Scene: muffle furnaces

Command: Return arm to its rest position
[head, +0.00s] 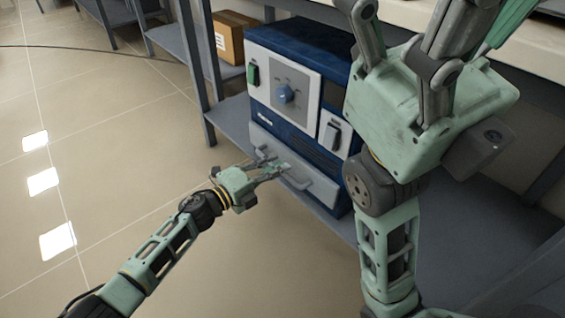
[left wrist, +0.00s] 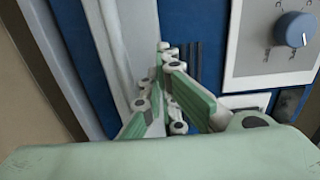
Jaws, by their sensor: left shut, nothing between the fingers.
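A blue muffle furnace (head: 300,42) with a pale control panel and a round blue knob (head: 284,93) stands on a grey shelf. The knob also shows in the left wrist view (left wrist: 295,29). A grey lower panel with a bar handle (head: 312,184) is on its front. My left gripper (head: 284,168) is shut and empty in front of this panel, close to the handle; I cannot tell whether it touches. Its fingers also meet in the left wrist view (left wrist: 165,62). My right gripper's body (head: 430,110) is near the camera, pointing up, its fingertips cut off by the frame.
A cardboard box (head: 232,38) sits on the shelf left of the furnace. Grey shelf posts (head: 196,75) stand beside it. A pale worktop (head: 540,45) is at the upper right. The tiled floor (head: 110,130) to the left is mostly clear, with a thin cable at the back.

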